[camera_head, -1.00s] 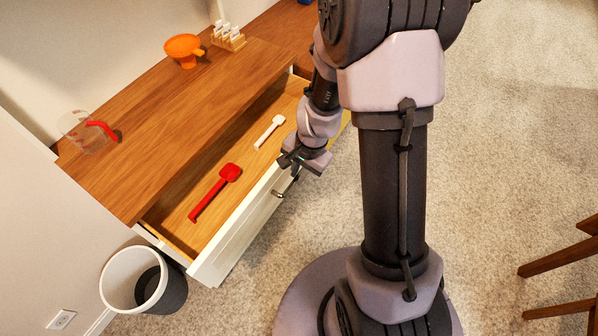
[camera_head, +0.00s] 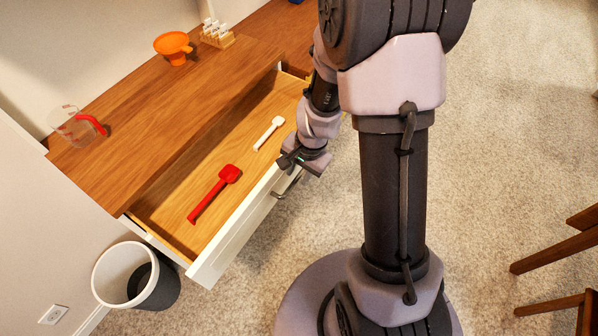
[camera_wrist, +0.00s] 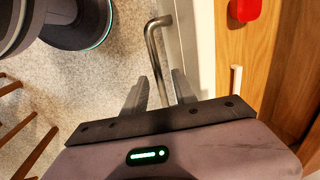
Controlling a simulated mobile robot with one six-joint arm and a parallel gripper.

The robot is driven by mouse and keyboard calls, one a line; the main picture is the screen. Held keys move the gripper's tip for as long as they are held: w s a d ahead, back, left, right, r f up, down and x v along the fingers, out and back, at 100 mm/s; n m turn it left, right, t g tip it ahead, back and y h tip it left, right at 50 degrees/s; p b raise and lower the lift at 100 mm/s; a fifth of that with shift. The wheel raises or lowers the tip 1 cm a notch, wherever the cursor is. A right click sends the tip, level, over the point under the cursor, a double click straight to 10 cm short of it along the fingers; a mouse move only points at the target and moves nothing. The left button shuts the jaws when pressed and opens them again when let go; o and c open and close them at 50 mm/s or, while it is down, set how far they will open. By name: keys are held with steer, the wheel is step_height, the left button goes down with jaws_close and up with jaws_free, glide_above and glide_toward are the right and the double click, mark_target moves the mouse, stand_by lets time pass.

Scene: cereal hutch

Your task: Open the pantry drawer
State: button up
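The pantry drawer (camera_head: 236,236) has a white front and a wooden inside, and it stands well out from under the wooden top. Its metal bar handle (camera_wrist: 156,60) shows clearly in the wrist view. My gripper (camera_wrist: 160,88) is at the handle, with the bar between its two fingers. The fingers are apart, with a small gap beside the bar, so they look open around it rather than clamped. In the head view my gripper (camera_head: 290,163) is at the drawer front and hides part of the handle.
A red scoop (camera_head: 214,193) and a white scoop (camera_head: 268,133) lie in the drawer. On top are an orange funnel (camera_head: 173,46), a clear measuring cup (camera_head: 75,127) and a small wooden rack (camera_head: 217,38). A bin (camera_head: 130,278) stands by the drawer's left end; a wooden chair (camera_head: 560,250) is at right.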

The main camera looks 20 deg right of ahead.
step_height(320, 180, up, 17)
steer(key=s+d+p, duration=0.2)
steer(key=p, duration=0.6)
steer(key=shift+s+p, duration=0.3)
steer(key=shift+p, duration=0.05)
steer(key=s+a+r+n+t+b, duration=0.1)
steer(key=s+a+r+n+t, duration=0.1)
steer(key=s+r, duration=0.4)
steer(key=s+a+r+n+t+b, duration=0.2)
steer(key=s+a+r+n, duration=0.2)
steer(key=r, duration=0.5)
steer(key=s+a, duration=0.2)
steer(key=a, duration=0.1)
steer(key=shift+s+r+y+b, duration=0.15)
steer(key=shift+s+y+b, duration=0.15)
steer(key=shift+s+y, duration=0.1)
steer(key=shift+a+n, duration=0.1)
steer(key=shift+n, duration=0.2)
